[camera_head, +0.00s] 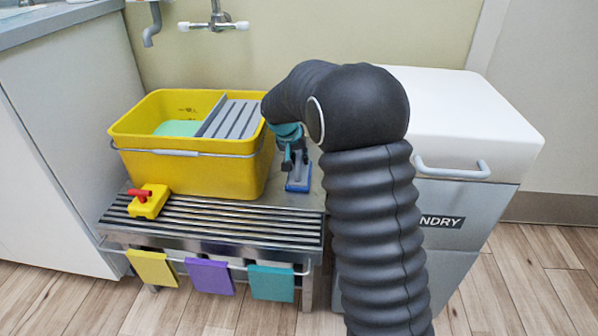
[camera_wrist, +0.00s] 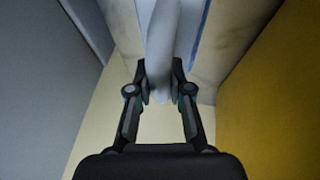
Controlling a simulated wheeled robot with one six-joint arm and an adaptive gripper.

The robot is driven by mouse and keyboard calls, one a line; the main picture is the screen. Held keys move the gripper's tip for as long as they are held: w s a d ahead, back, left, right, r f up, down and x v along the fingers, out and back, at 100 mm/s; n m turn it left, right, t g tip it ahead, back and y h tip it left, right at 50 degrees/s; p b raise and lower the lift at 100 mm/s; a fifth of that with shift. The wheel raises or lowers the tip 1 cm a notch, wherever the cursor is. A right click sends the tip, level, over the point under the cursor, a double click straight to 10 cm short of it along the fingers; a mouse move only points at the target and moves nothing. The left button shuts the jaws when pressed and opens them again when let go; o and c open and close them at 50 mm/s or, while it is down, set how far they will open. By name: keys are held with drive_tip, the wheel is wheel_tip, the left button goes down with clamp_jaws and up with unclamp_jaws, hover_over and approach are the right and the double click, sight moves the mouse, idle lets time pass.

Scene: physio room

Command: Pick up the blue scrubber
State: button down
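The blue scrubber (camera_head: 298,181) has a blue base and a grey handle. In the head view it stands on the metal bench, right of the yellow bucket. My gripper (camera_head: 289,160) points down at it from above, partly hidden by my dark arm. In the wrist view the scrubber's pale grey handle (camera_wrist: 160,45) runs between the two fingertips of my gripper (camera_wrist: 160,92), with blue edging beyond. The fingers are close on both sides of the handle; whether they press on it cannot be told. The base appears to rest on the bench.
The yellow bucket (camera_head: 190,170) with a grey grate stands close left of the scrubber. A white-topped laundry bin (camera_head: 470,120) stands close on the right. A yellow block with a red handle (camera_head: 148,201) lies on the slatted bench (camera_head: 215,218). Coloured cloths hang from the front rail.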

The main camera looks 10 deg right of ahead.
drive_tip(key=shift+r, duration=0.15)
drive_tip(key=shift+r+p, duration=0.4)
drive_tip(key=shift+r, duration=1.05)
drive_tip(key=shift+s+a+r, duration=0.1)
drive_tip(key=shift+s+r, duration=0.1)
drive_tip(key=shift+r, duration=0.05)
drive_tip(key=s+a, duration=0.2)
drive_tip(key=s, duration=0.6)
drive_tip(key=s+a, duration=0.3)
drive_tip(key=s, duration=0.5)
drive_tip(key=shift+s+a, duration=0.2)
drive_tip(key=shift+s, duration=0.15)
drive_tip(key=shift+f, duration=0.1)
